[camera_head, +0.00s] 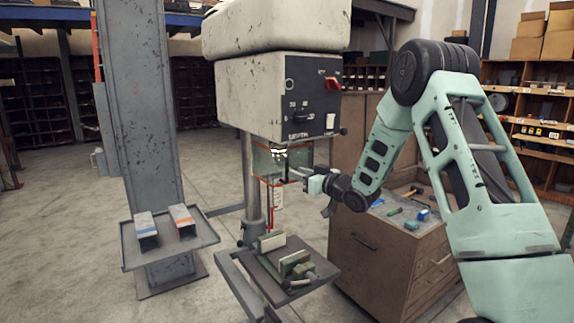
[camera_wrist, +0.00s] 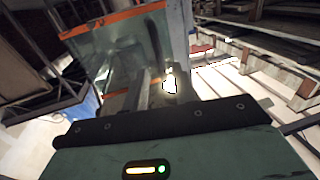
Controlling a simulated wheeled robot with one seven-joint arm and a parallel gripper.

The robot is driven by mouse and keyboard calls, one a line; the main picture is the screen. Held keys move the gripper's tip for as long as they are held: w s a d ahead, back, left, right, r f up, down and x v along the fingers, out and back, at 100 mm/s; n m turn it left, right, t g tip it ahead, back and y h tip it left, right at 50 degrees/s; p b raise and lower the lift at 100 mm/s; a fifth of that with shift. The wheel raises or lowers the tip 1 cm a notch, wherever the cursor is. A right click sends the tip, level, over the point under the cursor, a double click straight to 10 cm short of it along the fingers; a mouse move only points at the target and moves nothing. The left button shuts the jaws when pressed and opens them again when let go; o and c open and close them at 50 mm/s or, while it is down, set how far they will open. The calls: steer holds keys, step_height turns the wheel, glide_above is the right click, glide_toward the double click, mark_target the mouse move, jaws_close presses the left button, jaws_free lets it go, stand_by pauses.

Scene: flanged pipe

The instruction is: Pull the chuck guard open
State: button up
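The chuck guard (camera_head: 270,160) is a clear box with red-orange edges under the drill press head, around the chuck. It looks closed in the head view. My gripper (camera_head: 297,175) reaches in from the right, and its fingertips are at the guard's right side. In the wrist view the guard (camera_wrist: 108,50) fills the upper middle, with an orange strip along its top. My gripper's fingers (camera_wrist: 155,92) point toward its right-hand part. Glare and dark shapes hide whether the fingers touch or grip anything.
The drill press head (camera_head: 265,95) stands above the guard. A vise (camera_head: 290,265) sits on the table below. A tray with two metal blocks (camera_head: 170,240) is at left. A wooden cabinet (camera_head: 390,250) with small tools stands behind my arm at right.

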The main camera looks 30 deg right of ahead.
mark_target(287, 169)
steer(key=p+x, duration=0.1)
steer(key=x, duration=0.5)
steer(key=shift+p, duration=0.35)
jaws_close()
